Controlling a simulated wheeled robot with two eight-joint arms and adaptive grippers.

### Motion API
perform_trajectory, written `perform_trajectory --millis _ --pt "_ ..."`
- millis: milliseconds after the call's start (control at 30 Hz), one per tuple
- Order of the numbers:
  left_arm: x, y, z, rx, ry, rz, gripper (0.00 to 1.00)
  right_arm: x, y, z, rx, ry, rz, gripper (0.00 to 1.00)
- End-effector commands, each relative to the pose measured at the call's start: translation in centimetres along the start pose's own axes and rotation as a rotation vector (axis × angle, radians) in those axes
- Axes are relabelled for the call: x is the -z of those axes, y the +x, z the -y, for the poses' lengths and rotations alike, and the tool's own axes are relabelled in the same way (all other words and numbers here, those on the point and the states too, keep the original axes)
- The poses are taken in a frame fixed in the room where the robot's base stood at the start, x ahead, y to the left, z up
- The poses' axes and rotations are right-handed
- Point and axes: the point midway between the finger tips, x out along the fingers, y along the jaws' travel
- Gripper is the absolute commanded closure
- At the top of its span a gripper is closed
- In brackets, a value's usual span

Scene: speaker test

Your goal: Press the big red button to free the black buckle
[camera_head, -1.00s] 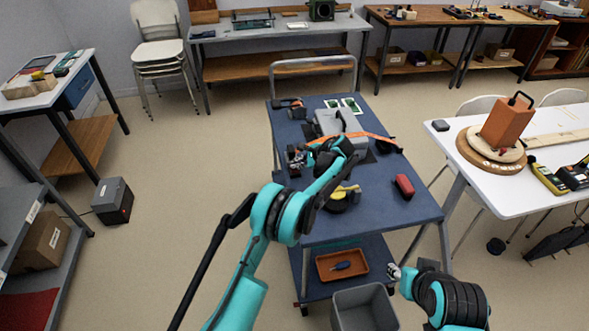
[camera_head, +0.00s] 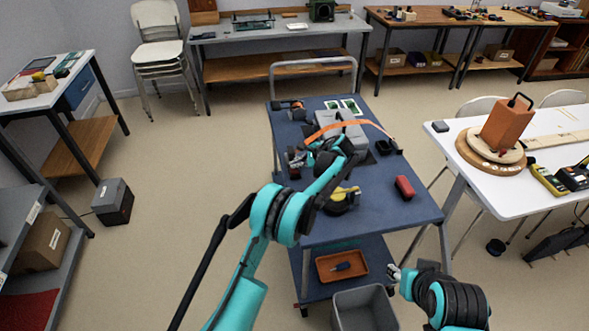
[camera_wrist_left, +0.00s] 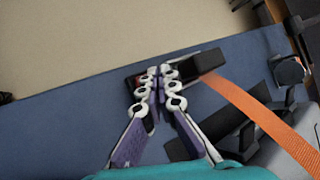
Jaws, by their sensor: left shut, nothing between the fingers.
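My left gripper (camera_wrist_left: 159,76) is shut and empty. In the wrist view its fingertips are at the buckle's dark body, where a bit of the red button (camera_wrist_left: 137,82) shows beside them; the fingers hide the rest. The black buckle piece (camera_wrist_left: 207,62) lies just right of the fingertips, beside the end of the orange strap (camera_wrist_left: 258,110). I cannot tell whether it is fully clear of the body. In the head view the orange strap (camera_head: 372,123) arches over the grey case (camera_head: 334,119) on the blue cart. My right gripper (camera_head: 394,273) hangs low by the cart; its jaws are unclear.
The blue cart (camera_head: 375,211) also carries a red box (camera_head: 404,187) and a yellow-and-black tool (camera_head: 343,197). An orange tray (camera_head: 322,275) is on its lower shelf, and a grey bin (camera_head: 362,302) stands in front. A white table (camera_head: 493,200) is to the right.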

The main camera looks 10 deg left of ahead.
Motion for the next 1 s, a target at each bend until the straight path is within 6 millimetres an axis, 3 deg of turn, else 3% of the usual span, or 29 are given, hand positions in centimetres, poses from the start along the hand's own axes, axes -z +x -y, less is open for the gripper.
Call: perform_trajectory --millis 533,1000 --pt "-0.5 -0.7 0.6 0.000 0.000 0.000 1.00 0.3 -0.5 0.0 0.000 0.000 0.000 0.60" --pt "-2.8 -3.8 2.8 0.000 0.000 0.000 1.00 1.7 -2.4 0.0 0.000 0.000 0.000 0.60"
